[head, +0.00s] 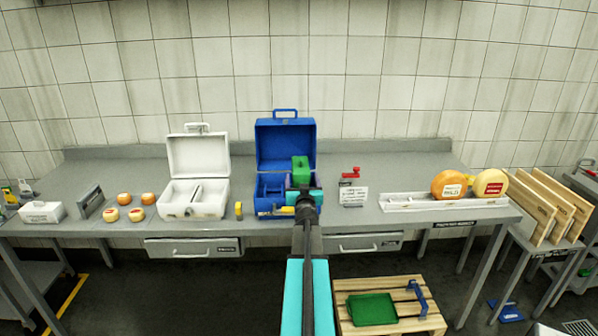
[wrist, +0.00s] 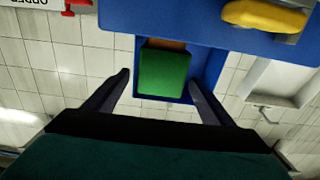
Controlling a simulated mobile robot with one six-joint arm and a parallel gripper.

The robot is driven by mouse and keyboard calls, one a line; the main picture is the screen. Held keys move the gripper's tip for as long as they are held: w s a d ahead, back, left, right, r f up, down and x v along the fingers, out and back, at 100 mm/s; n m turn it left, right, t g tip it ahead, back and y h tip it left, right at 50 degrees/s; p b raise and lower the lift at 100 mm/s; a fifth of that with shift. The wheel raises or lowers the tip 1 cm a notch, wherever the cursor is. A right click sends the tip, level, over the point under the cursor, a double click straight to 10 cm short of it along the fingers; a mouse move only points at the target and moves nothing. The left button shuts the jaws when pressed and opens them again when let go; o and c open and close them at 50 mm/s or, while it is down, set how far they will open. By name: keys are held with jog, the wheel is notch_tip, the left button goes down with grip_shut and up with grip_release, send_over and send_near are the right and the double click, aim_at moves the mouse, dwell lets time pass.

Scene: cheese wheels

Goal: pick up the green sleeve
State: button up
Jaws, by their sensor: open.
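The green sleeve (head: 300,165) is a small green block-like piece that shows at the right side of the open blue case (head: 285,132), just beyond my gripper. In the wrist view the green sleeve (wrist: 164,75) lies between my two dark fingers, with a brownish strip at its upper edge and blue case wall (wrist: 215,62) around it. My gripper (wrist: 159,82) is open, with a visible gap on both sides of the sleeve. In the head view my gripper (head: 304,194) covers part of the case's right side, and its fingertips are hard to make out.
An open white case (head: 197,157) stands left of the blue one, with a small yellow item (head: 239,210) between them. A red-topped item (head: 350,173) and a white sign (head: 353,196) stand to the right.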

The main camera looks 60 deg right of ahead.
aim_at(301, 169)
jog(key=shift+x, duration=1.45)
jog(key=shift+w+p, duration=0.1)
jog(key=shift+p, duration=0.2)
jog(key=shift+p+x, duration=1.1)
jog(key=shift+x, duration=1.45)
jog(key=c, duration=1.2)
jog(key=shift+o, duration=0.2)
jog(key=shift+r, duration=0.15)
jog(key=shift+r+p, duration=1.6)
jog(key=shift+r, duration=3.25)
